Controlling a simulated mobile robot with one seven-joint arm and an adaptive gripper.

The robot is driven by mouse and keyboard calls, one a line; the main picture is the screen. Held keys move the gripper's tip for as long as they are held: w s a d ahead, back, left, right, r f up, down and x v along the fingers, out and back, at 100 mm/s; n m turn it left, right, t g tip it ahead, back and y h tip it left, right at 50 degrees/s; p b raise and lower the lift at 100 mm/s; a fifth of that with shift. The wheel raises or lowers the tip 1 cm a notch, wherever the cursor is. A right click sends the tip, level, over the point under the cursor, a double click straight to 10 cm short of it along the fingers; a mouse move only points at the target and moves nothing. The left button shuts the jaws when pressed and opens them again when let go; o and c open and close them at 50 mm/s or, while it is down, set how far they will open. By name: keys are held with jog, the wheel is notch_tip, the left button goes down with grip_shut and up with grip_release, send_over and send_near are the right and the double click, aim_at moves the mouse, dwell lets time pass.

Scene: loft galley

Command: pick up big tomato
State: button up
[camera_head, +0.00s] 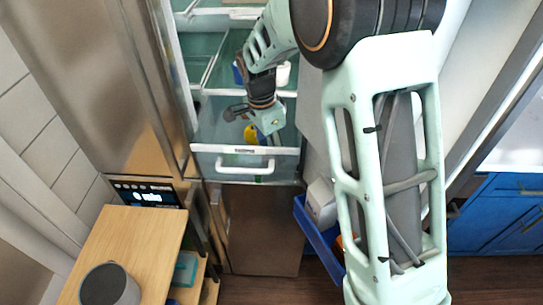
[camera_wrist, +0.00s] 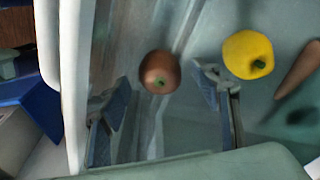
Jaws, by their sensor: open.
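My gripper (camera_wrist: 163,86) is open, with one finger to the left of the tomato and one to the right. The tomato shows between and beyond the fingertips, and I see no contact. In the head view my arm reaches down into the pulled-out drawer, and I cannot make out the tomato there.
A yellow fruit or vegetable (camera_wrist: 248,54) lies just right of the right finger; it also shows in the head view (camera_head: 250,133). An orange-brown tapered thing (camera_wrist: 299,70) lies farther right. A blue bin (camera_head: 318,238) stands right of the fridge. A wooden counter (camera_head: 135,240) is at lower left.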

jog(key=shift+f, duration=0.6)
jog(key=c, duration=1.2)
jog(key=shift+c, duration=0.3)
jog(key=shift+r, duration=0.15)
